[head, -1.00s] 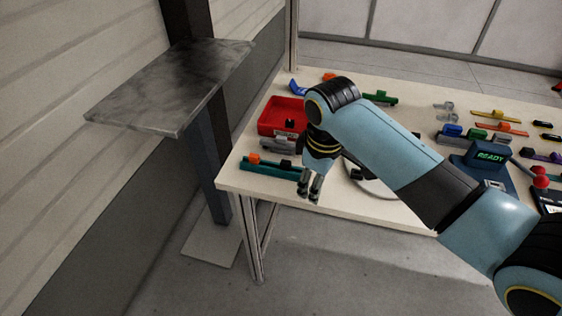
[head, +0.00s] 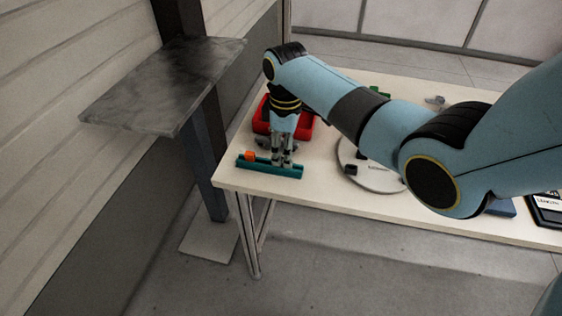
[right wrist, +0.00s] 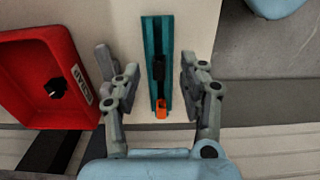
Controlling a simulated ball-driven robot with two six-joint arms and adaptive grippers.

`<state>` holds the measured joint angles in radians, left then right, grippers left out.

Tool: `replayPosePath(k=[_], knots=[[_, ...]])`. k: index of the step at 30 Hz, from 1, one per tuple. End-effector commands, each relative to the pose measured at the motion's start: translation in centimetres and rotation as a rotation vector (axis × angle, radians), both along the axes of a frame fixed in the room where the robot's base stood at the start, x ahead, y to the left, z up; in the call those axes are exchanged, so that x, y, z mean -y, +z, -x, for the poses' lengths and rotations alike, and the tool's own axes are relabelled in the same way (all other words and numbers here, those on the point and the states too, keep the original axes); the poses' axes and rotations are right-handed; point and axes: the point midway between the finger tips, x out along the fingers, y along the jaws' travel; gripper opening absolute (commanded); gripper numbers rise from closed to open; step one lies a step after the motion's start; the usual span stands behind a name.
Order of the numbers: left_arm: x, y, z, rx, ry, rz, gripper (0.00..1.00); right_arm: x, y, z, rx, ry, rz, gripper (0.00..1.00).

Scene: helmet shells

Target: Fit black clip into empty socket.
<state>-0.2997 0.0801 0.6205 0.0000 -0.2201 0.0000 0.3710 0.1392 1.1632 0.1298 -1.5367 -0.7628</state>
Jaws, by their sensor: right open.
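A teal rail (head: 290,173) lies near the left end of the table and holds an orange clip (head: 250,155). In the right wrist view, a black clip (right wrist: 158,69) sits on the teal rail (right wrist: 155,30), beyond the orange clip (right wrist: 160,106). My right gripper (head: 282,164) points down over the rail. In the right wrist view its open fingers (right wrist: 158,78) stand on either side of the black clip, with gaps showing. In the head view the fingers cover the black clip. I cannot make out the empty socket. My left gripper is not in view.
A red tray (right wrist: 28,62) with a black piece (right wrist: 57,87) in it stands beside the rail. A round white disc (head: 375,180) bearing dark blocks lies right of the gripper. My arm hides much of the table. A grey shelf (head: 165,82) stands left of the table.

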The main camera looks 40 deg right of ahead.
Motion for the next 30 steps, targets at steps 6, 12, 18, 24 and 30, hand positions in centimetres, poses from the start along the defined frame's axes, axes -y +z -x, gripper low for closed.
replayPosePath(k=[6,12,18,24,30], knots=[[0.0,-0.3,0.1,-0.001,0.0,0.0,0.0,0.0,-2.5,-0.1,0.001,-0.001,0.001,0.42],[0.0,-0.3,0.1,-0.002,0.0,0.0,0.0,0.0,-2.6,-0.1,0.001,-0.001,0.0,0.42],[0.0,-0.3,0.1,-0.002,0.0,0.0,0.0,0.0,-2.6,-0.1,0.001,-0.001,0.0,0.2],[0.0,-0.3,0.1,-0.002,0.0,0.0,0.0,0.0,-2.6,-0.1,0.001,-0.001,0.0,0.03],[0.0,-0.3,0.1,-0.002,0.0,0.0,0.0,0.0,-2.6,-0.1,0.001,-0.001,0.0,0.03]])
